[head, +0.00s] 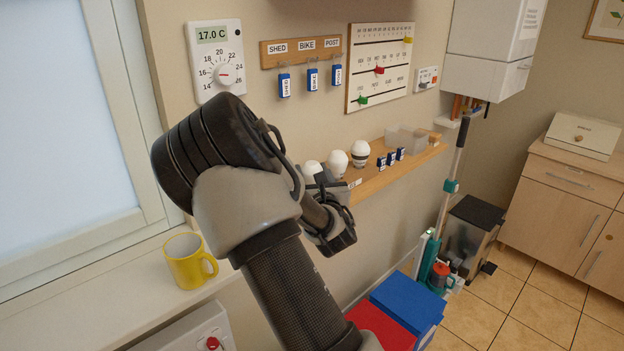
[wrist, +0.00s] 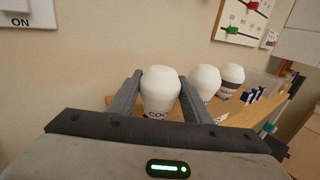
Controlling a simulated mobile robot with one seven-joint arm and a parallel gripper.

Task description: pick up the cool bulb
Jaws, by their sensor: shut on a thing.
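The cool bulb (wrist: 161,88) is white and rounded, with the start of a "COO" label visible low on its front in the wrist view. My gripper (wrist: 160,84) is shut on it, one finger on each side. In the head view the bulb's white top (head: 312,167) shows above my gripper (head: 322,184), which hides its lower part. Two more bulbs stand to its right on the wooden shelf (head: 385,176): a plain white one (head: 336,163) and one with a dark band (head: 360,153). I cannot tell whether the held bulb touches the shelf.
Small blue batteries or blocks (head: 391,158) and a clear bin (head: 411,142) sit farther right on the shelf. Key tags (head: 312,78) hang above on the wall. A yellow mug (head: 190,260) stands on the windowsill. Red and blue boxes (head: 408,300) stand below.

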